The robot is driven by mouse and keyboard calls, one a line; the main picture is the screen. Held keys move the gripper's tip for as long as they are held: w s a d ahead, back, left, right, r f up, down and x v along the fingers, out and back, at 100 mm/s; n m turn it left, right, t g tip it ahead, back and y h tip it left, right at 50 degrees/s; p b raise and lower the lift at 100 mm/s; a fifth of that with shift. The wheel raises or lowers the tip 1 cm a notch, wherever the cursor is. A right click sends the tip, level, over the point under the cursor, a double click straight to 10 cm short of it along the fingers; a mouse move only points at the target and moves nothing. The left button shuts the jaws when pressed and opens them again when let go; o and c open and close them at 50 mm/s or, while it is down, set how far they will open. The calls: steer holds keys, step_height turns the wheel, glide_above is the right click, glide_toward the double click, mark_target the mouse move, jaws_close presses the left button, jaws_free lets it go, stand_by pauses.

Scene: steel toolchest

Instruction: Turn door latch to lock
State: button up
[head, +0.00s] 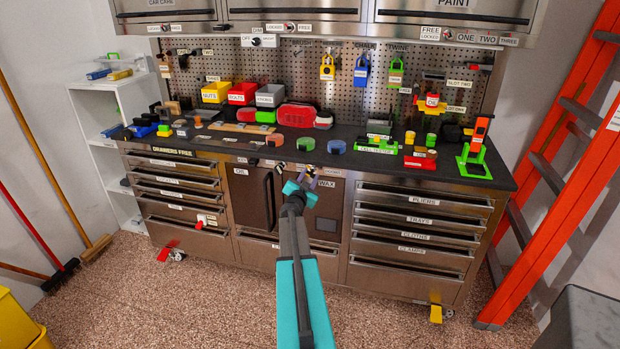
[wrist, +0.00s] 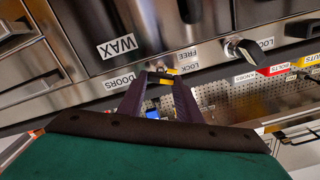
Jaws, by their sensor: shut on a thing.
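The door latch (wrist: 162,77), a small dark piece with a yellow part, sits on the steel strip between the DOORS label (wrist: 118,80) and the LOCK (wrist: 190,69) and FREE (wrist: 188,53) labels in the wrist view. My gripper (wrist: 160,82) has its dark purple fingers closed on it. In the head view my gripper (head: 307,176) reaches the chest front just under the worktop, and its fingers and wrist cover most of the latch. The fingers also hide which label the latch points to.
A black and silver knob (wrist: 243,48) stands close beside, with its own LOCK label; it also shows in the head view (head: 280,167). The WAX door (head: 329,208) is closed below. The worktop edge (head: 230,152) runs just above my gripper. An orange ladder (head: 560,165) leans at right.

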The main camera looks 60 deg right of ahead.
steer(key=shift+w+a+f, duration=0.2)
steer(key=o, duration=0.9)
steer(key=shift+o, duration=0.7)
steer(key=shift+d+r, duration=0.1)
steer(key=shift+s, duration=0.1)
steer(key=shift+v, duration=1.4)
steer(key=b+v, duration=0.2)
steer(key=v, duration=0.9)
steer(key=shift+r, duration=0.1)
